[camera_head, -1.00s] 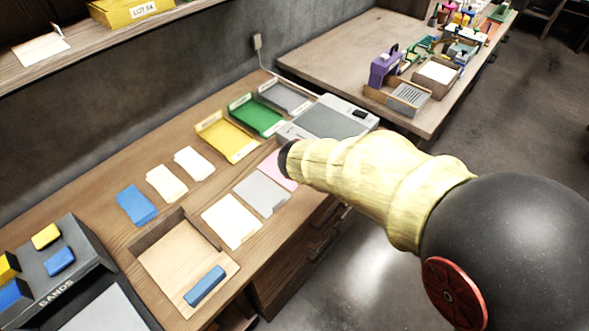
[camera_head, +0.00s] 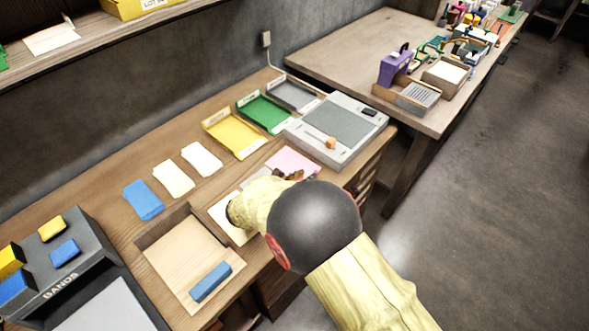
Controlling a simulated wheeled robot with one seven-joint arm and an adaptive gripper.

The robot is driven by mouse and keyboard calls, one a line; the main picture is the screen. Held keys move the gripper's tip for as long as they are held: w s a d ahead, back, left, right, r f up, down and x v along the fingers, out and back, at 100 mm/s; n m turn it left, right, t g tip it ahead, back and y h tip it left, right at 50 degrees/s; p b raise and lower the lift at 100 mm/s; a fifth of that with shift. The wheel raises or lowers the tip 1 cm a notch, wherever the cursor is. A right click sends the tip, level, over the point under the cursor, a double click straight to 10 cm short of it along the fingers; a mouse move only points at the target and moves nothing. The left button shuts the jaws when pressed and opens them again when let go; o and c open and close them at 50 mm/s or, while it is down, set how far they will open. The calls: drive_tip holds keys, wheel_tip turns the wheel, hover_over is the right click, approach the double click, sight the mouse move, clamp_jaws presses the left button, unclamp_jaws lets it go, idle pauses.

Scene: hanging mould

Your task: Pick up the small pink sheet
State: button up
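The small pink sheet (camera_head: 297,159) lies on the wooden workbench, below the grey scale-like device. Its lower part is covered by my arm. Dark parts of my gripper (camera_head: 290,175) show at the sheet's lower edge, beyond my arm's black ball joint. Whether they touch the sheet I cannot tell. Most of the gripper is hidden, so its opening does not show.
The grey device (camera_head: 357,114) carries a small orange block (camera_head: 330,143). Yellow (camera_head: 238,152), green (camera_head: 284,125) and grey trays stand along the back. White sheets, a blue stack (camera_head: 143,200) and a wooden tray (camera_head: 149,246) lie leftward. Open floor is right.

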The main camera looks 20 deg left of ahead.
drive_tip(key=b+x, duration=0.1)
drive_tip(key=x, duration=0.2)
drive_tip(key=shift+w+f, duration=0.15)
drive_tip(key=c, duration=0.3)
clamp_jaws()
